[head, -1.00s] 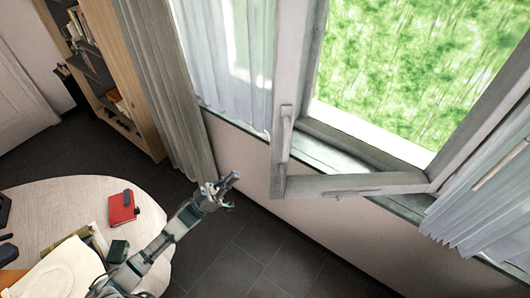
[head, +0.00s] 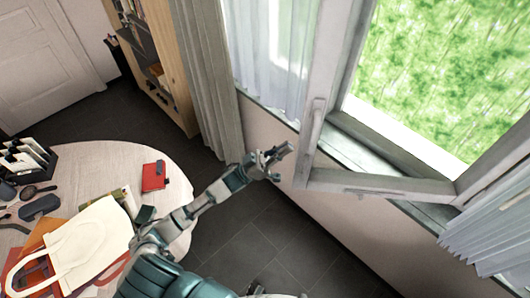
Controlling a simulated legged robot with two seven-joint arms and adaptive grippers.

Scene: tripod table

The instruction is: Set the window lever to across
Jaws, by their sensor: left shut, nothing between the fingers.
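The window lever (head: 316,122) is a pale handle on the near stile of the open window sash (head: 385,182). It lies along the stile, roughly upright in the picture. My left gripper (head: 277,158) is in the head view, left of and below the lever and apart from it. Its fingers look close together, with nothing held. My right gripper cannot be made out.
A round table (head: 110,156) at the left holds a cream bag (head: 88,243), a red book (head: 154,177) and glasses. A grey curtain (head: 206,80) and a wooden bookcase (head: 172,85) stand behind. Dark floor lies between table and window wall.

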